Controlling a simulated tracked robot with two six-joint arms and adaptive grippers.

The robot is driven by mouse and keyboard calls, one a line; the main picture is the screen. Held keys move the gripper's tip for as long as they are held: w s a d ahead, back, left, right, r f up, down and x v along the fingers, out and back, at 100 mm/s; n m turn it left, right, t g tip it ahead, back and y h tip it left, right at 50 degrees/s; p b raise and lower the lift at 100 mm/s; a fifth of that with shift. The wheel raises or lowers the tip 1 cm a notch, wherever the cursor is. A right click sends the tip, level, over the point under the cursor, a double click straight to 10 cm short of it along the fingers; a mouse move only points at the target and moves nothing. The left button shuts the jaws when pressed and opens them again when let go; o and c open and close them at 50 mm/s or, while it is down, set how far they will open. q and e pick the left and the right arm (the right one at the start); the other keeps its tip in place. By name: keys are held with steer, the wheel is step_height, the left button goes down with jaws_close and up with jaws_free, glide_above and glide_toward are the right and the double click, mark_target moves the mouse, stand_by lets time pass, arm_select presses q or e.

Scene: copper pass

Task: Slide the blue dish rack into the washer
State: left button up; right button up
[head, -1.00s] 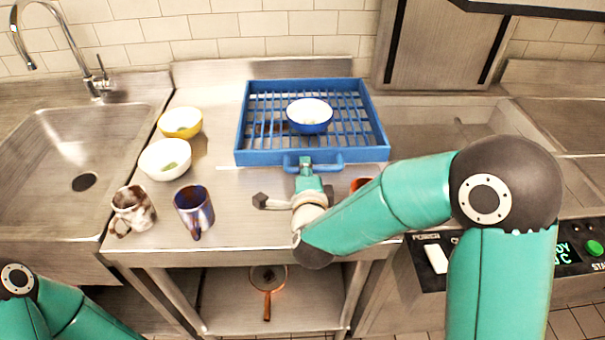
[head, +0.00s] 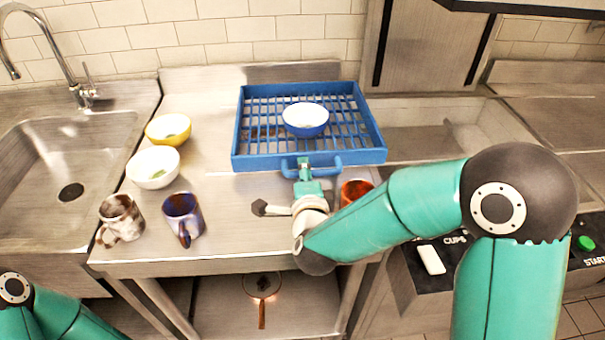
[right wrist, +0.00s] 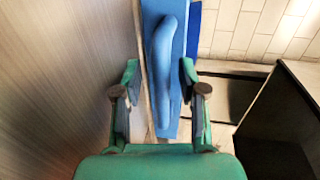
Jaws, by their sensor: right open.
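The blue dish rack (head: 379,157) lies on the steel counter, with a blue bowl (head: 306,131), white inside, standing in it. Its front handle (head: 331,170) faces me and also shows in the right wrist view (right wrist: 163,62). My right gripper (head: 304,168) is at the handle. In the right wrist view its fingers (right wrist: 160,85) are apart, one on each side of the handle, and I cannot tell if either touches. The washer's sunken bay (head: 425,135) is right of the rack, with a control panel (head: 585,262) in front.
A yellow bowl (head: 168,129), a white bowl (head: 153,167), a marbled mug (head: 121,218) and a blue-purple mug (head: 183,217) stand left. A red-orange cup (head: 355,190) is close behind my right forearm. A sink (head: 60,150) is far left. A pan (head: 262,288) is on the lower shelf.

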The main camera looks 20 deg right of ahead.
steer(key=shift+v, duration=3.6)
